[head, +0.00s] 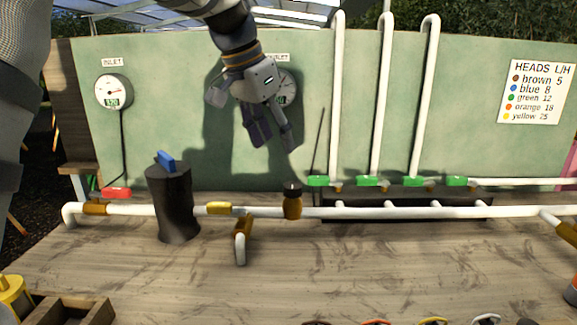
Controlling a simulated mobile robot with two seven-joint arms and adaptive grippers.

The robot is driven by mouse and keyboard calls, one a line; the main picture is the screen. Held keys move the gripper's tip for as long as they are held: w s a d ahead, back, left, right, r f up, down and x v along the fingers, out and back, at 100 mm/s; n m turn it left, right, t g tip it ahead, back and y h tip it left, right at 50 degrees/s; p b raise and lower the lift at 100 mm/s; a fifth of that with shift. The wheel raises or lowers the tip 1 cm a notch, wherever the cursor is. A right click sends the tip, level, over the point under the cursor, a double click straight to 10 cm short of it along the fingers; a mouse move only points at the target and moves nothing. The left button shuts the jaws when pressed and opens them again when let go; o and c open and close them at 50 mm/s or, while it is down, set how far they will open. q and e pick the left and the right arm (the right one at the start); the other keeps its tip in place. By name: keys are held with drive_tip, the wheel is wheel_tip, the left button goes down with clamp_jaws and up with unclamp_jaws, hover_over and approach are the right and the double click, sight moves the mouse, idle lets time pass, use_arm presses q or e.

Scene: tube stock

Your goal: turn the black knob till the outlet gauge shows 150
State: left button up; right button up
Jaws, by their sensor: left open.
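The black knob (292,187) sits on top of a brass regulator body (292,207) in the white pipe run. My left gripper (274,143) is open and empty, fingers pointing down, above and slightly left of the knob in the picture and apart from it. The outlet gauge (289,88) on the green wall is partly hidden behind my left gripper; its needle and reading cannot be made out. The inlet gauge (114,92), a white dial with a green display, is at the left. My right gripper is not in view.
A dark cylinder (175,205) with a blue lever (166,161) stands left of the knob. A brass-and-white branch pipe (241,248) comes forward near it. Upright white pipes (335,100) with green fittings rise at the right. A wooden crate (75,312) is front left; the middle bench is clear.

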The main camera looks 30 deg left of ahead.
sight(292, 184)
use_arm(q)
drive_tip(key=x, duration=1.1)
drive_tip(key=shift+w+d+f, duration=0.15)
drive_tip(key=shift+w+f, duration=0.1)
drive_tip(key=shift+f, duration=0.05)
drive_tip(key=c, duration=1.1)
